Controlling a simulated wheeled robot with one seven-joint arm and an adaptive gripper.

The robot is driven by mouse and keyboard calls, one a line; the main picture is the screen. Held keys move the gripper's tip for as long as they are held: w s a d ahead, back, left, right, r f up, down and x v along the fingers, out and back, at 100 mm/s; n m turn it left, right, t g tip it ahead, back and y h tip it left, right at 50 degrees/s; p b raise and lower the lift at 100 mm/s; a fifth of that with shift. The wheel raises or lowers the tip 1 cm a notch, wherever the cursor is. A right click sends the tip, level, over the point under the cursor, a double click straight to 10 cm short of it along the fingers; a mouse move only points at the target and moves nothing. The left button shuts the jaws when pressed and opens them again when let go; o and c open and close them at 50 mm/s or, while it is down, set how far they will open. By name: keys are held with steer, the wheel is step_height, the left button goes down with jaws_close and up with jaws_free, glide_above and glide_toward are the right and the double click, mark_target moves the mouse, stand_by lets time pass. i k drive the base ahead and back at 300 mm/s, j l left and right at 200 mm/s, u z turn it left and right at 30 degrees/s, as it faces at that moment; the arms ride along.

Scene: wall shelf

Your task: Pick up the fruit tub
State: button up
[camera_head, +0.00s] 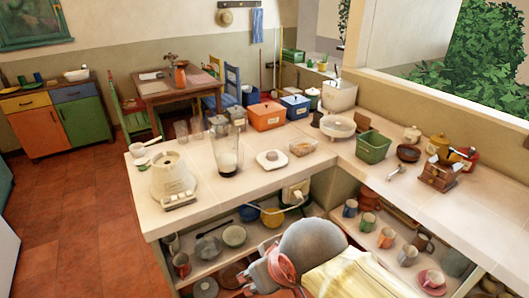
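A small clear tub with reddish contents (303,147), which looks like the fruit tub, sits on the light tiled counter (330,165) near the inner corner. It stands between a white scale-like item and a green bin. My gripper (268,272) appears low in the foreground, at the end of my grey and yellow arm. It is below and in front of the counter edge, well apart from the tub. Its fingers are small and partly hidden, so I cannot tell whether they are open or shut.
A white scale-like item (271,160) and a glass blender jug (228,155) stand left of the tub. A green bin (373,147) stands right of it, and an orange box (267,116) behind. Open shelves under the counter hold mugs and bowls.

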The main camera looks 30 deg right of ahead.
mark_target(302, 145)
steer(key=i+l+z, duration=0.25)
steer(key=l+z, duration=0.15)
steer(key=l, duration=0.2)
steer(key=i+l+z, duration=0.35)
steer(key=l, duration=0.15)
steer(key=i+l+z, duration=0.4)
steer(key=k+l, duration=0.05)
